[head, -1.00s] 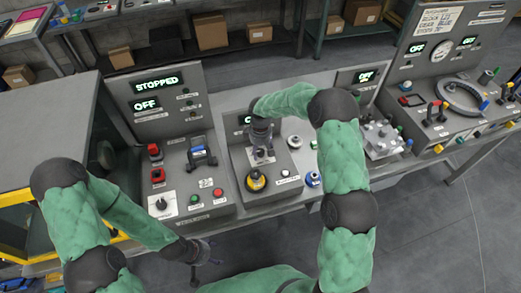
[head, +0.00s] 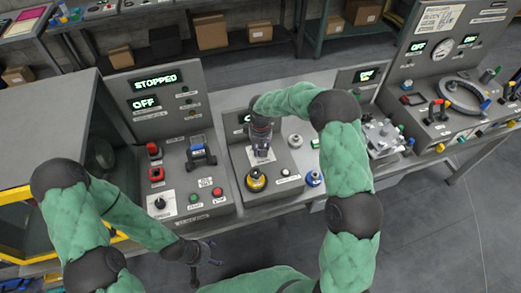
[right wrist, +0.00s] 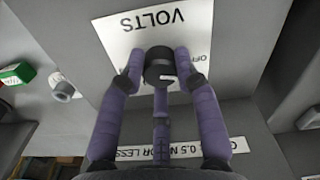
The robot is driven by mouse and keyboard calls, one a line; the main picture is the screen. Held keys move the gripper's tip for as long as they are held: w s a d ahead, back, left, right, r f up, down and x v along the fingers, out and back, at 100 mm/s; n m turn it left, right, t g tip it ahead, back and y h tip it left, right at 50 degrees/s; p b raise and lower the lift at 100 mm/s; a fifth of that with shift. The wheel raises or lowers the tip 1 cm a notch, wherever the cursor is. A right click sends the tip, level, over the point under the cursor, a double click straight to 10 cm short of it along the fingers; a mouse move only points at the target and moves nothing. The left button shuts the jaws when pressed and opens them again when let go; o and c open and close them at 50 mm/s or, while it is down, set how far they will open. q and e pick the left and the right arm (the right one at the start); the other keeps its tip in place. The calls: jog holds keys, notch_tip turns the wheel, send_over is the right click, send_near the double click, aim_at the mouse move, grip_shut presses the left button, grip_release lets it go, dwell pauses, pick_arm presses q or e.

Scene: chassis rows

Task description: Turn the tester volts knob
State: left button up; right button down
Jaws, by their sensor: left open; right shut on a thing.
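The volts knob (right wrist: 160,64) is a dark round knob on a white plate (right wrist: 196,22) marked VOLTS in the right wrist view. My right gripper (right wrist: 159,76) is shut on the knob, with its purple fingers on both sides of it. In the head view my right gripper (head: 262,146) reaches down onto the middle tester panel (head: 241,160) and hides the knob. My left gripper (head: 203,252) is open and empty, low in front of the bench and apart from the panels.
The left panel (head: 160,95) reads STOPPED and OFF. A metal fixture (head: 382,138) and a panel with a large grey ring (head: 466,96) stand to the right.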

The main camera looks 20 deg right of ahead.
jog(key=m+b, duration=0.1)
jog(key=m, duration=0.3)
jog(key=shift+m, duration=0.3)
jog(key=shift+m+b, duration=0.6)
jog(key=shift+m, duration=1.3)
jog(key=c, duration=0.9)
grip_release()
notch_tip(320, 180, up, 12)
